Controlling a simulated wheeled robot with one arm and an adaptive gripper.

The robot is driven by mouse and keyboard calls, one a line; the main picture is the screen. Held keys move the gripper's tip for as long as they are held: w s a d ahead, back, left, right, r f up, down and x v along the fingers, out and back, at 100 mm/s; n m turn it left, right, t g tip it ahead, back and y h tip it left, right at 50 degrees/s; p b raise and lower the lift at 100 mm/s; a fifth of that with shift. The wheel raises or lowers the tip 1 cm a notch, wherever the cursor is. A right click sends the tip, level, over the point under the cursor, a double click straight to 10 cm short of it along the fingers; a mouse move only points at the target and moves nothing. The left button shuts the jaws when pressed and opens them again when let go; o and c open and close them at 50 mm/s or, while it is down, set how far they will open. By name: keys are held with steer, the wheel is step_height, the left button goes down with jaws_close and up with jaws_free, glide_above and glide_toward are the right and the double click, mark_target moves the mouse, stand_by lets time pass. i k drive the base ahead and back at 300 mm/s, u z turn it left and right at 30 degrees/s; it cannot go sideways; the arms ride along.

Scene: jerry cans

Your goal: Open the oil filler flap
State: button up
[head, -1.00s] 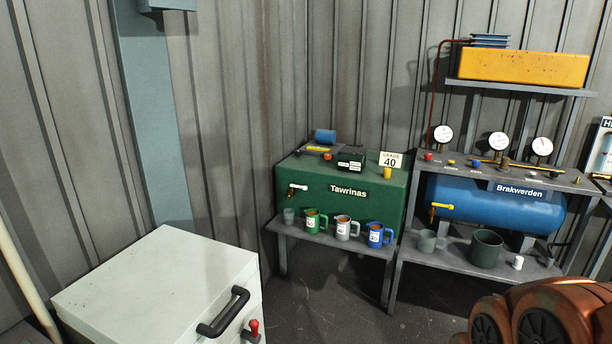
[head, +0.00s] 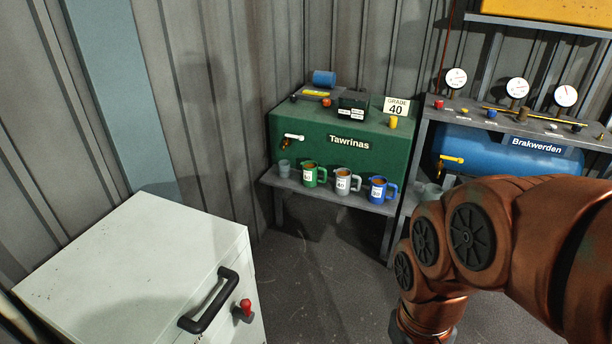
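The green oil tank (head: 330,143) marked "Tawrinas" stands on a grey bench in the middle of the head view. On its top are a flat dark plate with a yellow bar (head: 317,93), a blue cylinder (head: 324,77), a small dark green box with white labels (head: 353,101), a "GRADE 40" card (head: 396,106) and a yellow cap (head: 393,122). I cannot tell which of these is the filler flap, or whether it is open. My copper-coloured arm fills the lower right. My gripper is out of view.
Green (head: 313,174), grey (head: 343,182) and blue (head: 379,190) jugs and a small cup (head: 284,168) stand on the bench's front ledge. A white cabinet (head: 140,270) with a black handle is at lower left. A blue tank (head: 500,150) is at right. Floor shows between them.

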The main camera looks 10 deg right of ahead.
mark_target(347, 94)
steer(key=z, duration=0.5)
steer(key=i, duration=1.3)
steer(key=u, duration=0.45)
steer(key=i, duration=0.75)
steer(key=u, duration=1.1)
steer(key=i, duration=0.25)
steer(key=u, duration=0.25)
